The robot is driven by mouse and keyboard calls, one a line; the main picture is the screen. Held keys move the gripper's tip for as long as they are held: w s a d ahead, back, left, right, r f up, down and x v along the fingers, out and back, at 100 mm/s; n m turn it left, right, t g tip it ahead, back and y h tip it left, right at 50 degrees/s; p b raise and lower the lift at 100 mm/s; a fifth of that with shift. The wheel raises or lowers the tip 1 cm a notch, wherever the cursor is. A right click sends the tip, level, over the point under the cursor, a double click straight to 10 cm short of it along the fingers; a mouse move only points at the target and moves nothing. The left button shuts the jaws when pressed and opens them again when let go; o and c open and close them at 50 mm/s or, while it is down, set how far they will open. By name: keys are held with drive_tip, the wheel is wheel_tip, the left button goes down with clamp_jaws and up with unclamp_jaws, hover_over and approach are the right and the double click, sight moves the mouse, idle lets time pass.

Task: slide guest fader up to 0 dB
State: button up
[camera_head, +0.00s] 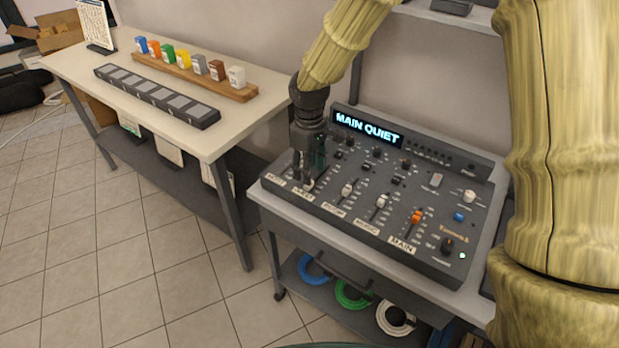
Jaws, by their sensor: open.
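The grey mixer (472,243) sits on a light-topped cart, with its lit display (367,128) reading "MAIN QUIET". My gripper (307,180) points down over the left end of the mixer, just above the guest label (303,196). Its jaws are open around or very near the guest fader; the fader cap is mostly hidden, and I cannot tell whether they touch it. To the right are two white fader caps (347,190) and (381,201), then the orange main fader cap (416,216). The host fader, at the far left, is hidden behind the gripper.
Knobs and buttons stand close around the fader slots. A white table (150,110) at left holds a long switch strip (158,95) and a wooden rack (195,77) of coloured blocks. Coiled cables (352,294) lie on the cart's lower shelf. Tiled floor is clear at lower left.

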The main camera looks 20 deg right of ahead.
drive_tip(key=shift+s+d+f, duration=0.1)
drive_tip(key=shift+s+f, duration=0.05)
drive_tip(key=shift+f, duration=1)
drive_tip(key=shift+s+f, duration=0.1)
drive_tip(key=shift+f, duration=1.05)
drive_tip(key=shift+c, duration=0.4)
clamp_jaws()
drive_tip(key=shift+w+p, duration=0.1)
drive_tip(key=shift+p, duration=0.2)
